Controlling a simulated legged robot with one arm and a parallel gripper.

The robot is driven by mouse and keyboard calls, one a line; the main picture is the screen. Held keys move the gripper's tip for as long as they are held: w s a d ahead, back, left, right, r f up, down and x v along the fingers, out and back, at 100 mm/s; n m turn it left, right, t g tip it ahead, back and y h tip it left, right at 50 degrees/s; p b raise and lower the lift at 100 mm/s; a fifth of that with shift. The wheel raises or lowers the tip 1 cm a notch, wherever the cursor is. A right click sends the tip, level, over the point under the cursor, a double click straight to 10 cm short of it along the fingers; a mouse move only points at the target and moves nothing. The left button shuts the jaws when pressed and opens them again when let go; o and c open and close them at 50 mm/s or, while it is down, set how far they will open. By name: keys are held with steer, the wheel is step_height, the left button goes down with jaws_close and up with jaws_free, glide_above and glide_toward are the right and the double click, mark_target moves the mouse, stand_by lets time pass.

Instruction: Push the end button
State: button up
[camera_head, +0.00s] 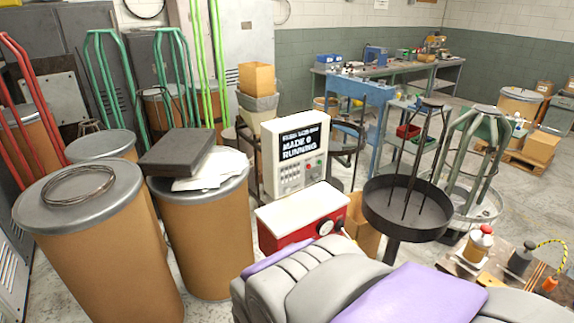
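A white control box (271,158) stands just right of the picture's middle. Its dark screen (299,142) reads "MADE 0" and "RUNNING" under a line too small to read. Below the screen are rows of small pale keys (290,179) and a small red button (308,167) with green beside it. Labels on the buttons are too small to read, so I cannot tell which is the end button. A red and white box (290,219) sits in front, with a round dial on its front. My gripper is not in view; grey and purple parts of my own body fill the bottom.
Brown drums (205,238) with grey lids stand close on the left, one carrying a dark box. A round black tray (408,207) with upright rods stands right of the control box. A low table (466,273) with bottles is at lower right.

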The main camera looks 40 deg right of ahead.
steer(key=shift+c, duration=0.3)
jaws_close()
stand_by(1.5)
